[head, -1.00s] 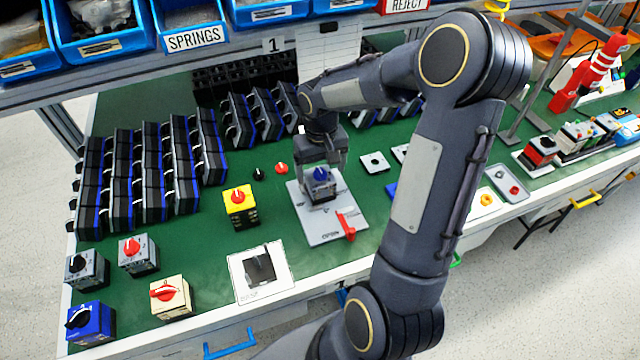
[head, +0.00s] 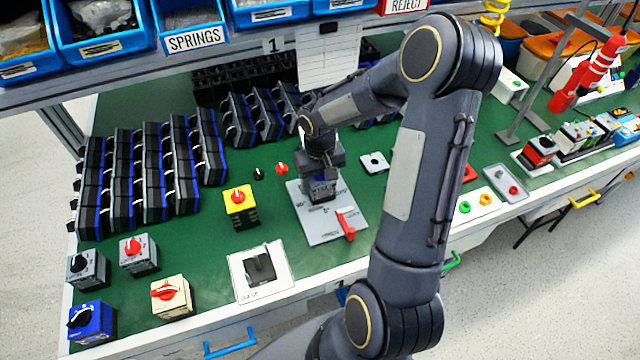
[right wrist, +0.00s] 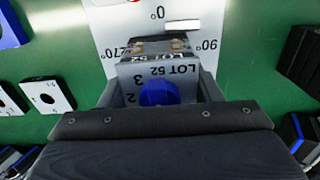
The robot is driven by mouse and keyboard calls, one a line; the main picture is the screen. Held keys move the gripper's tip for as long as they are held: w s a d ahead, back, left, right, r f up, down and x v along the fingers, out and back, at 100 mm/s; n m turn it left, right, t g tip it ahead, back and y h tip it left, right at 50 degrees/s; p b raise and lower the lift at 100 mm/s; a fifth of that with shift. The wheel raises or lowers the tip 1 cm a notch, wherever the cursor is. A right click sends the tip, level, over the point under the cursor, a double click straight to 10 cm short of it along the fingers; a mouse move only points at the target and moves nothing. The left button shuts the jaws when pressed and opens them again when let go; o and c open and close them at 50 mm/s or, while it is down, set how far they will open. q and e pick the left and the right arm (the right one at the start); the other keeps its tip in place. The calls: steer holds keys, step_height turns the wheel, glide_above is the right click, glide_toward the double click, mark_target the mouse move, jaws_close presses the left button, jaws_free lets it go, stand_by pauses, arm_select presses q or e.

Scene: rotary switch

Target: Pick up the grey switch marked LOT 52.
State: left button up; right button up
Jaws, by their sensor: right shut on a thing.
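The grey switch marked LOT 52 (right wrist: 160,75) has a blue knob and sits between my right gripper's fingers in the right wrist view. In the head view this switch (head: 322,195) is on the pale plate with degree marks (head: 318,236), its top and knob hidden by the gripper. My right gripper (head: 322,182) is shut on its sides; it also shows in the right wrist view (right wrist: 160,92). I cannot tell whether the switch touches the plate. My left gripper is not in view.
A red lever (head: 346,226) stands on the plate's front part. A yellow switch with a red knob (head: 240,206) is to the left, and a white plate with a black cradle (head: 262,272) is in front. Rows of black units (head: 150,170) fill the left back.

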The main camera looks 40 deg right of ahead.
steer(key=shift+c, duration=0.8)
steer(key=shift+r, duration=0.15)
